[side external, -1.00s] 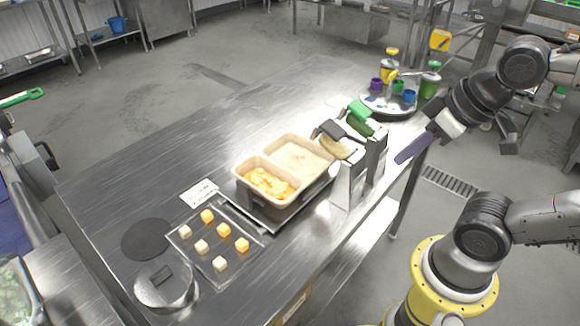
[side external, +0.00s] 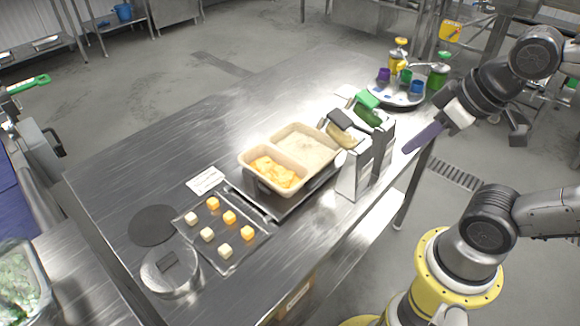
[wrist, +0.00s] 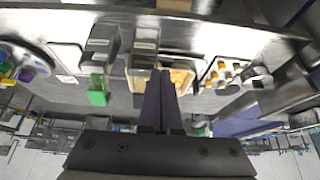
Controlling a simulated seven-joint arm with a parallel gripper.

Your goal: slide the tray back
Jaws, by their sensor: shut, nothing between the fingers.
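A beige two-compartment tray (side external: 309,166) sits on a dark low stand on the steel table. One compartment holds pale rice, the other yellow-orange pieces. My gripper (side external: 407,150) has long purple fingers, is shut and empty, and hangs near the table's right edge, apart from the tray, with two upright dispensers between them. In the wrist view my fingers (wrist: 160,73) lie across the picture in front of the tray (wrist: 194,74) and hide part of it.
The table's back left is clear.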

